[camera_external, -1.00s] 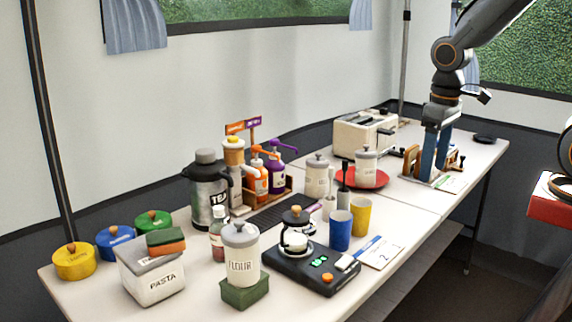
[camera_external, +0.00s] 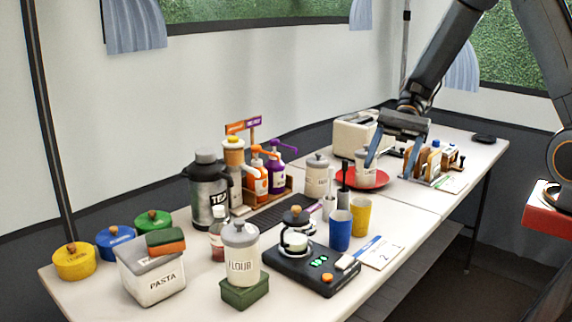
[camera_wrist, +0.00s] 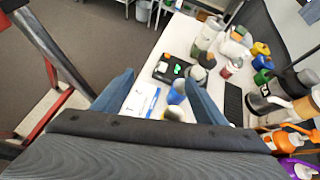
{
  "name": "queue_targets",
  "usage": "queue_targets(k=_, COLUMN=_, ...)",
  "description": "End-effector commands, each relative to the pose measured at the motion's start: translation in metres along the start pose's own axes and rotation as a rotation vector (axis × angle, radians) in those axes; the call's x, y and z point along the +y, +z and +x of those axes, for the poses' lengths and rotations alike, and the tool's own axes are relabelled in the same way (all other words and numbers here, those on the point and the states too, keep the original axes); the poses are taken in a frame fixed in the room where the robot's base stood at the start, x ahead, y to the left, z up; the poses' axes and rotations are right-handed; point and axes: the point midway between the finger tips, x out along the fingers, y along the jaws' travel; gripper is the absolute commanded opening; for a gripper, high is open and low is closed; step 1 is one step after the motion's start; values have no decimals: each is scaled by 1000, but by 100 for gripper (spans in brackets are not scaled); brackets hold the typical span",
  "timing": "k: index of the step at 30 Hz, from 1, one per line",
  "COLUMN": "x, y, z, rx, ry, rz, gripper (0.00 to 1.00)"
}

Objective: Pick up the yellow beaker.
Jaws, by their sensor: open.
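The yellow beaker (camera_external: 360,217) stands upright on the table, just right of and touching or nearly touching the blue beaker (camera_external: 340,231). My gripper (camera_external: 390,160) is open and empty, above the table behind and right of the yellow beaker, near the red plate. In the wrist view, my two blue fingers are spread wide. The yellow beaker (camera_wrist: 174,114) shows there low between them, partly hidden by the gripper body, with the blue beaker (camera_wrist: 177,92) just beyond it.
A scale (camera_external: 310,268) bearing a glass pot stands left of the beakers. A card with a brush (camera_external: 378,252) lies in front. A dark utensil stands close behind. The red plate (camera_external: 347,180) holds a canister. A toaster (camera_external: 352,137) and a wooden rack (camera_external: 430,160) stand farther back.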

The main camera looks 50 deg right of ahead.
Motion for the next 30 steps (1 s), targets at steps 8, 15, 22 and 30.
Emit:
queue_targets(k=8, x=-48, y=-29, z=-22, rx=-260, ry=-190, rz=201, gripper=66)
queue_targets(k=15, x=-41, y=-88, z=16, rx=-254, ry=-187, rz=196, gripper=66)
queue_targets(k=22, x=-37, y=-124, z=39, rx=-250, ry=-188, rz=191, gripper=66)
queue_targets(k=30, x=-40, y=-126, z=59, rx=-249, ry=-185, rz=188, gripper=66)
